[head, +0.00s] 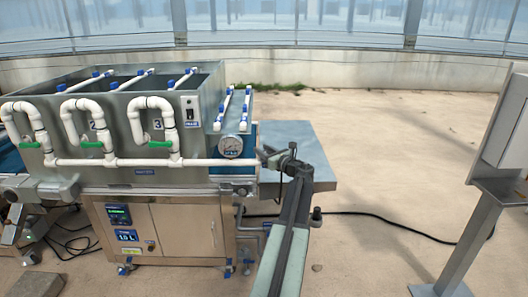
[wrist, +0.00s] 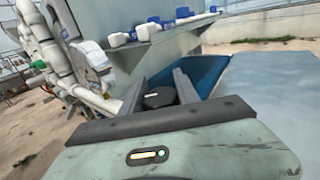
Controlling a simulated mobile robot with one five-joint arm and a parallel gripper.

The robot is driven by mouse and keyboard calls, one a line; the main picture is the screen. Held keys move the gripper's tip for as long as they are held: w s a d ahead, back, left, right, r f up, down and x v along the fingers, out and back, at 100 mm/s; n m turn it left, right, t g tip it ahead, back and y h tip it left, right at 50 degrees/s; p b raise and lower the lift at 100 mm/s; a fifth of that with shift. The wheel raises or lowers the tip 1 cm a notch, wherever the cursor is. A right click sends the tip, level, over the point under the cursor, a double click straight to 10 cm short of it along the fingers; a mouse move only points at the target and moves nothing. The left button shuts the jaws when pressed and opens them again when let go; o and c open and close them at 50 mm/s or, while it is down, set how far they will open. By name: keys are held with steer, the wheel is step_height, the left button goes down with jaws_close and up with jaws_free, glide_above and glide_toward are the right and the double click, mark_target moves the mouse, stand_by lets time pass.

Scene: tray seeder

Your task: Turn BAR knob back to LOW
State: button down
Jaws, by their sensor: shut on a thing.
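A round black knob (wrist: 160,99) with a short pale mark on top sits between the two fingers of my gripper (wrist: 166,93) in the wrist view. The gripper is shut on this knob. No BAR or LOW lettering is readable. In the head view my gripper (head: 268,158) is at the right end of the machine, just right of the round pressure gauge (head: 230,146). The knob cannot be made out clearly there. The gauge's white side (wrist: 91,56) shows edge-on at the upper left of the wrist view.
White pipes with green-handled valves (head: 160,144) run along the machine front. Blue-capped pipes (head: 246,105) lie on top. A steel cabinet (head: 168,226) stands below. A flat grey table (head: 302,140) extends behind my arm. A post-mounted box (head: 505,130) stands at right; floor between is open.

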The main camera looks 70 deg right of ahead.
steer(key=shift+n+t+y, duration=0.6)
steer(key=shift+n+y, duration=0.2)
steer(key=shift+y, duration=0.3)
steer(key=shift+a, duration=0.1)
steer(key=c, duration=0.9)
jaws_free()
steer(key=v, duration=0.8)
steer(key=x, duration=0.8)
steer(key=shift+w+a, duration=0.1)
steer(key=shift+a, duration=0.05)
